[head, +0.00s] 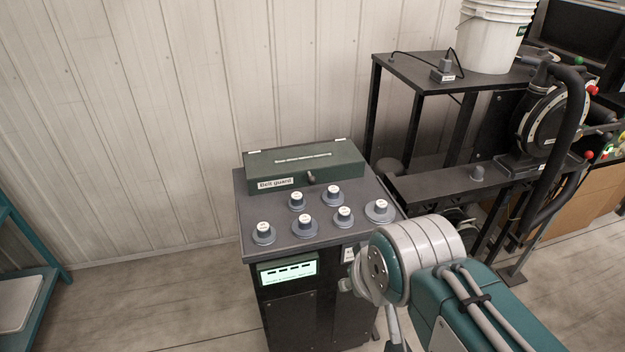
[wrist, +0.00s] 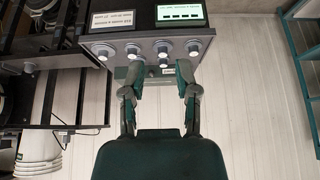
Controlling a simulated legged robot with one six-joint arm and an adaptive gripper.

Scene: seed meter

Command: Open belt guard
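The belt guard (head: 305,165) is a dark green box-like cover with a label on its front, at the back of a dark grey machine top (head: 245,220) in the head view. It looks closed. A small dark knob (head: 311,177) is on its front edge, and two pale hinges are along its back edge. My gripper (wrist: 156,80) is open and empty in the wrist view, its two fingers apart, with the knobbed panel beyond the fingertips. The guard is mostly hidden or unclear in the wrist view. The fingers are not clearly visible in the head view.
Several grey dial knobs (head: 297,200) stand just in front of the guard. A lit display (head: 288,271) is on the machine front. A black frame (head: 430,80) with white buckets (head: 488,40) stands right. A teal shelf (head: 30,290) is at left; floor between is clear.

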